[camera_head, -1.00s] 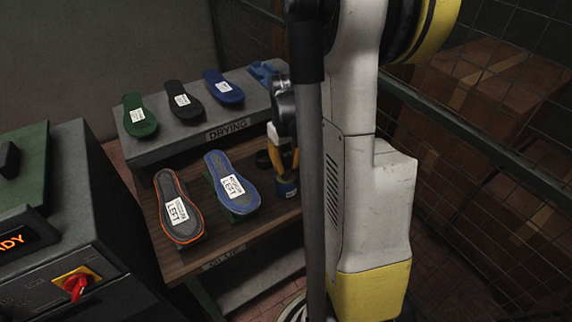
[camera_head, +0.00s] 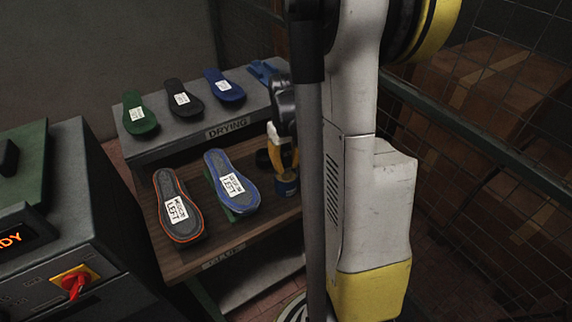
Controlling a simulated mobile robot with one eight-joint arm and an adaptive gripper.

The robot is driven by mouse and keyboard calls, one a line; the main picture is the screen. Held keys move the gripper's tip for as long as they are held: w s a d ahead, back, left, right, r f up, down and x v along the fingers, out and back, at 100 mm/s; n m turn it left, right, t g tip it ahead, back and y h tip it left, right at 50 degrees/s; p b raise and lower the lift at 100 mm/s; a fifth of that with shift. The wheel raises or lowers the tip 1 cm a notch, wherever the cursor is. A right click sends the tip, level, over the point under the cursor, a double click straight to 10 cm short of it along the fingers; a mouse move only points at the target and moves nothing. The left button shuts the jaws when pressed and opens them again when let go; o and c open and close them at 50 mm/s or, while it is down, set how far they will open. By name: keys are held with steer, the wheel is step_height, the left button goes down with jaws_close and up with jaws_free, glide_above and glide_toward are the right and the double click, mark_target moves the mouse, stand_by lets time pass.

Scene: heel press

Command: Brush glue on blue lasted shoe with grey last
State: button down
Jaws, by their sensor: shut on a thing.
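The blue-rimmed lasted shoe (camera_head: 216,165) lies sole up on the wooden GLUE shelf, with a white LEFT label on its sole. A little green shows under its near end; I cannot make out a grey last. My gripper (camera_head: 287,160) is right of this shoe, pointing down, partly hidden by my own arm. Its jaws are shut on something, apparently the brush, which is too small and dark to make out. A small dark blue pot (camera_head: 287,188) stands just below the fingers. I cannot tell whether the held thing is inside the pot.
An orange-rimmed dark shoe (camera_head: 168,190) lies left of the blue one. Behind, the grey DRYING shelf (camera_head: 178,143) bears green (camera_head: 140,121), black (camera_head: 185,106) and blue (camera_head: 230,92) soles and a blue object (camera_head: 262,72). A machine with a red switch (camera_head: 75,283) stands left; a mesh fence is right.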

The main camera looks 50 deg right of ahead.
mark_target(286, 146)
stand_by(0.6)
steer(key=shift+r+p, duration=2.55)
steer(key=shift+r, duration=1)
steer(key=shift+s+f, duration=0.1)
